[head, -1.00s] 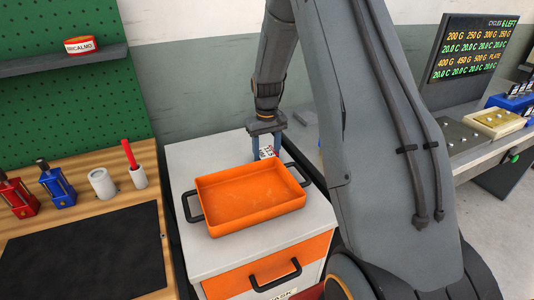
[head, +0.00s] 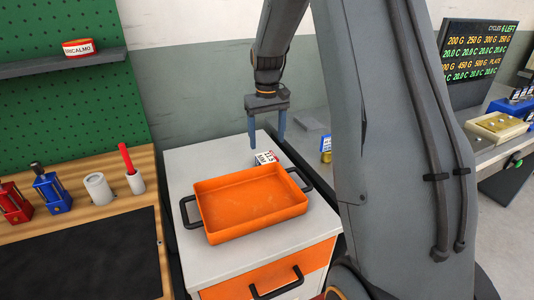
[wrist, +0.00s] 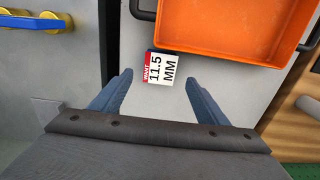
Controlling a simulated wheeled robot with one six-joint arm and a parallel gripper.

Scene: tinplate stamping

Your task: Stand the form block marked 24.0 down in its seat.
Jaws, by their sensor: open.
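No block reading 24.0 can be made out in either view, and I cannot make out its seat. My gripper (head: 268,146) is open and empty above the back of the grey-white cabinet (head: 190,262). In the wrist view its two blue fingers (wrist: 153,88) are spread apart, with a small card block (wrist: 161,70) ahead of them, apart from both. The card block reads "WANT 11.5 MM" and lies on the cabinet top behind the orange tray (head: 205,220). It also shows in the head view (head: 265,158).
The orange tray is empty and has dark handles. A wooden bench (head: 88,172) with red and blue tools stands at left. A display (head: 472,62) stands behind.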

